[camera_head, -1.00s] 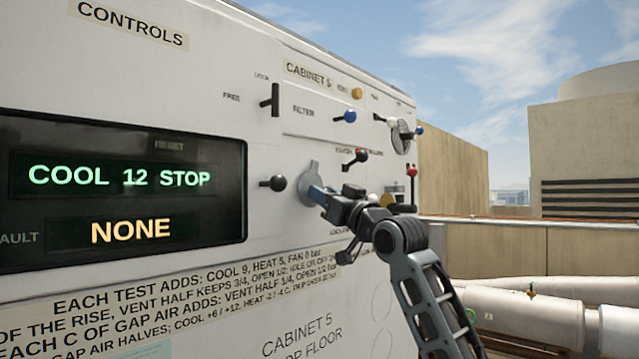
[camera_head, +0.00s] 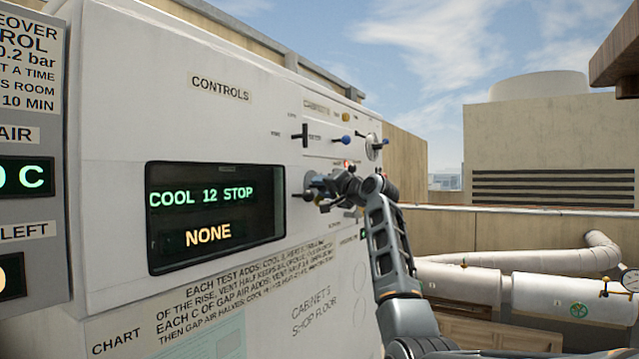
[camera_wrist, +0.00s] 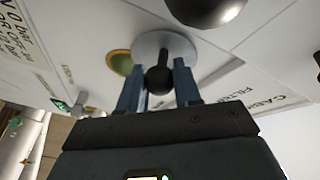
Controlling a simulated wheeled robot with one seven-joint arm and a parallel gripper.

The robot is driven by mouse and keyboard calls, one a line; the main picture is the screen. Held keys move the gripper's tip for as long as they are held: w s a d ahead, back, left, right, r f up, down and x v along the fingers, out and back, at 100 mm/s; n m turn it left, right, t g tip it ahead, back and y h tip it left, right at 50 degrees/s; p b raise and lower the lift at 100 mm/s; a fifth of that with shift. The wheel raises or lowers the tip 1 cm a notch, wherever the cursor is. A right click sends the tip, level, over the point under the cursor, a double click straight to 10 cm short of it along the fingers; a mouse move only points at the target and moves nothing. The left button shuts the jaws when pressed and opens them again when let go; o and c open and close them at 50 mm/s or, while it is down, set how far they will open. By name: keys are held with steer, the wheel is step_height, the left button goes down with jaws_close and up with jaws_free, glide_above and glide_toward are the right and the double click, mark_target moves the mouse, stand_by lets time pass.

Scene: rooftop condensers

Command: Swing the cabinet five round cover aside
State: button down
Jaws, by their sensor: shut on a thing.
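The round cover (camera_wrist: 150,42) is a pale grey disc on the cabinet five panel, with a dark ball knob (camera_wrist: 158,80) standing out from it. In the wrist view my gripper (camera_wrist: 159,70) has one finger on each side of this knob and is shut on it. A gold-rimmed round fitting (camera_wrist: 119,62) shows beside the disc, partly hidden behind it. In the head view the cover (camera_head: 309,181) is small and largely hidden by my gripper (camera_head: 319,186).
The white panel (camera_head: 110,150) carries a lit display (camera_head: 215,215) reading COOL 12 STOP and NONE. A black lever (camera_head: 305,136), a blue knob (camera_head: 346,140) and other small controls crowd close above my gripper. White pipes (camera_head: 550,297) run at the right.

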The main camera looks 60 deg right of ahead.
mark_target(312, 177)
steer(key=shift+a+r+m+g, duration=0.25)
steer(key=shift+r+m+g, duration=0.25)
steer(key=shift+r+m, duration=0.55)
steer(key=shift+r+m+g+y, duration=0.2)
steer(key=shift+r+m+y, duration=0.05)
steer(key=shift+m, duration=0.4)
steer(key=shift+r+m+g+y, duration=0.2)
steer(key=shift+m+y, duration=0.05)
steer(key=shift+m, duration=0.35)
steer(key=c, duration=0.8)
jaws_free()
steer(key=shift+r, duration=0.1)
steer(key=b+v, duration=0.2)
steer(key=v, duration=0.6)
steer(key=shift+r, duration=0.1)
